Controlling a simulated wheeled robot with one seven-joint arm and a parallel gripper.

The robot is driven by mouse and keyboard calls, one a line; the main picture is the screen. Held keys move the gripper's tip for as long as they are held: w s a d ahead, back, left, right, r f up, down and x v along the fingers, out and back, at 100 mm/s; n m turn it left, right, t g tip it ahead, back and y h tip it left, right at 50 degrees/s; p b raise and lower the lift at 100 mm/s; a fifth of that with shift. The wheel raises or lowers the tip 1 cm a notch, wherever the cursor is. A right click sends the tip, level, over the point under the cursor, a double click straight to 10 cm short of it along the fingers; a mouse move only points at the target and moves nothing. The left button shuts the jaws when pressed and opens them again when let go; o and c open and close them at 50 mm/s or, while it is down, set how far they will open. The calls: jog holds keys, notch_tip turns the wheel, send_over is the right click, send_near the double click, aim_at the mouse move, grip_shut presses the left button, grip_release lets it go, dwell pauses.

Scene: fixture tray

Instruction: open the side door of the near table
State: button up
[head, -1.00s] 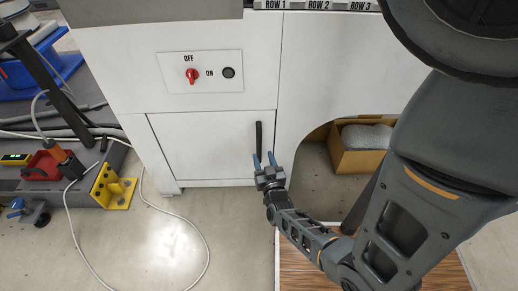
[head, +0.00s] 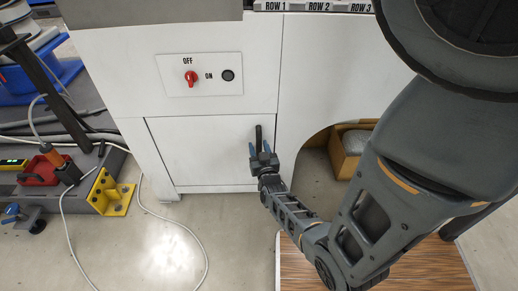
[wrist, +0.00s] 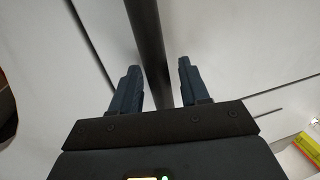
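The side door (head: 205,150) is a white panel low on the near table (head: 215,35), and it looks shut. Its black vertical bar handle (head: 259,133) is near the door's right edge. My gripper (head: 262,150) is at the handle's lower part. In the wrist view, the handle (wrist: 148,45) runs between the two blue-grey fingers of my gripper (wrist: 158,88). The fingers are apart, with a visible gap on each side of the bar. The handle's lower end is hidden by my gripper.
A panel with a red OFF/ON switch (head: 191,77) is above the door. To the right is an arched opening with a cardboard box (head: 348,150). A yellow bracket (head: 110,192) and a white cable (head: 190,228) lie to the left. Floor before the door is mostly clear.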

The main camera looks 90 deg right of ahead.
grip_shut()
jog(key=shift+a, duration=0.15)
dwell(0.4)
